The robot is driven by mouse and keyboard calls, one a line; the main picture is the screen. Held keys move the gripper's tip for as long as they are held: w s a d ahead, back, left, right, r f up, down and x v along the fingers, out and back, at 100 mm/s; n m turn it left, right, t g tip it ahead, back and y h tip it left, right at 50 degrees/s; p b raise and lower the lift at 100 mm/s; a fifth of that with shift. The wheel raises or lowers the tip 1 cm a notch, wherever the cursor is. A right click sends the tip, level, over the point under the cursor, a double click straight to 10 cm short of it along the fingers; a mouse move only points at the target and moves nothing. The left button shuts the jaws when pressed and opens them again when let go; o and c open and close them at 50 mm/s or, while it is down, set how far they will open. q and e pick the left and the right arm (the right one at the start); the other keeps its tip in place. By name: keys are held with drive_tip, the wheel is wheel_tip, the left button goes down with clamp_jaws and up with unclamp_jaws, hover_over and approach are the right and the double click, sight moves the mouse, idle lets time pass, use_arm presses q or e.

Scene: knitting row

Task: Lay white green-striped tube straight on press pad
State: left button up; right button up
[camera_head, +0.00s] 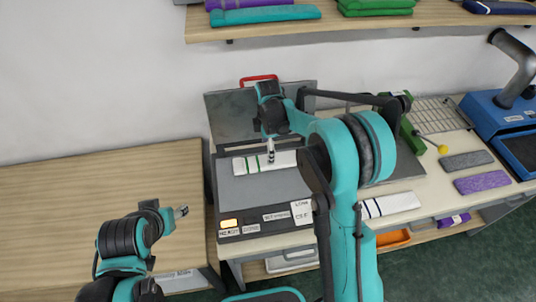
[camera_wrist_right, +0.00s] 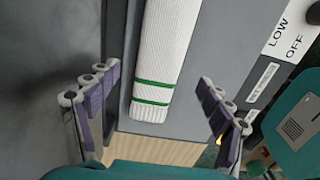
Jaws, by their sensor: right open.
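The white tube with green stripes (camera_head: 284,158) lies flat on the grey press pad (camera_head: 262,187), stretched out along its back half. Its striped end (camera_wrist_right: 153,97) stops close to the pad's edge in the right wrist view, and the tube looks straight there, its far end out of frame. My right gripper (camera_head: 270,157) is above the tube in the head view. In the wrist view it is open (camera_wrist_right: 155,108), its fingers on either side of the tube and apart from it. My left gripper (camera_head: 181,211) is left of the press, away from the tube; its jaw opening is too small to judge.
The press lid (camera_head: 228,112) stands raised behind the pad. A white tube with blue stripes (camera_head: 396,203) lies right of the press. Grey (camera_head: 466,160) and purple (camera_head: 482,181) pieces lie farther right. The wooden table (camera_head: 90,200) at left is clear.

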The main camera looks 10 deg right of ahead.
wheel_tip(320, 180, up, 7)
drive_tip(key=p, duration=0.1)
drive_tip(key=s+d+r+m+t, duration=0.4)
drive_tip(key=s+r+m, duration=0.45)
drive_tip(key=s, duration=0.45)
drive_tip(key=s+d+f+m+t, duration=0.1)
drive_tip(key=s+f+m+t, duration=0.1)
drive_tip(key=s+m, duration=0.7)
drive_tip(key=shift+s+d+f+t, duration=0.35)
drive_tip(key=shift+s+t, duration=0.25)
drive_tip(key=shift+s, duration=0.65)
drive_tip(key=shift+m, duration=0.25)
